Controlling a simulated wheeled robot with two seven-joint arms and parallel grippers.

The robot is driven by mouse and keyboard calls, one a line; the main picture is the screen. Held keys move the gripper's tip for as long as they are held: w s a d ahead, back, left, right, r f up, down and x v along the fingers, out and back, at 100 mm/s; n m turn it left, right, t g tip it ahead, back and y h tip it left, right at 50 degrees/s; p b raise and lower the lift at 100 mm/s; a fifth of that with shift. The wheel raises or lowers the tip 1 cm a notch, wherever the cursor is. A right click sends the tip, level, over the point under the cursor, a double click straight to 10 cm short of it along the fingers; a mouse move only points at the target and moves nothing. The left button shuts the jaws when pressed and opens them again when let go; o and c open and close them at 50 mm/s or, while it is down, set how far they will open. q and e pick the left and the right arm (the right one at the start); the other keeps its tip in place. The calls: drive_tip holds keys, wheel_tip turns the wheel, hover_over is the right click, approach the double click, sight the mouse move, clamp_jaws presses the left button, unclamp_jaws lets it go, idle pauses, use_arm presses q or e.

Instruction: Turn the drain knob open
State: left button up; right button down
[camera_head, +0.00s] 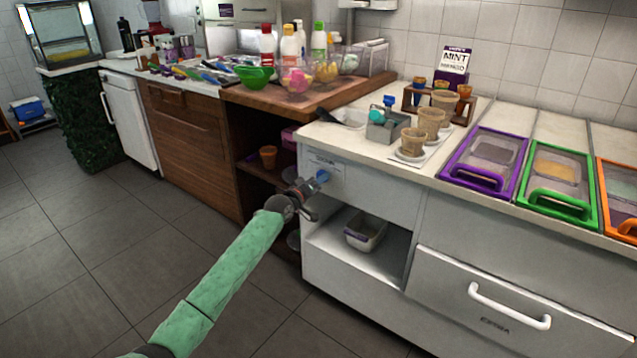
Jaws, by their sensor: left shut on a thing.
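The blue drain knob (322,176) sits on the white front panel of the counter, below a small label. My left arm, in a green sleeve, reaches in from the lower left. My left gripper (312,183) is at the knob and shut on it; the fingers are small in this view and partly overlap the knob. The knob's exact turn angle is too small to tell. My right gripper is not in view.
An open shelf below holds a clear container (366,230). A drawer handle (509,306) sticks out at lower right. The worktop carries cups (413,141), a metal box (387,126) and lidded bins (484,160). The floor (110,260) at left is clear.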

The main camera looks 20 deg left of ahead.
use_arm(q)
drive_tip(key=shift+f, duration=0.2)
idle(0.3)
drive_tip(key=o, duration=1)
drive_tip(key=shift+r, duration=0.1)
drive_tip(key=shift+v, duration=3.9)
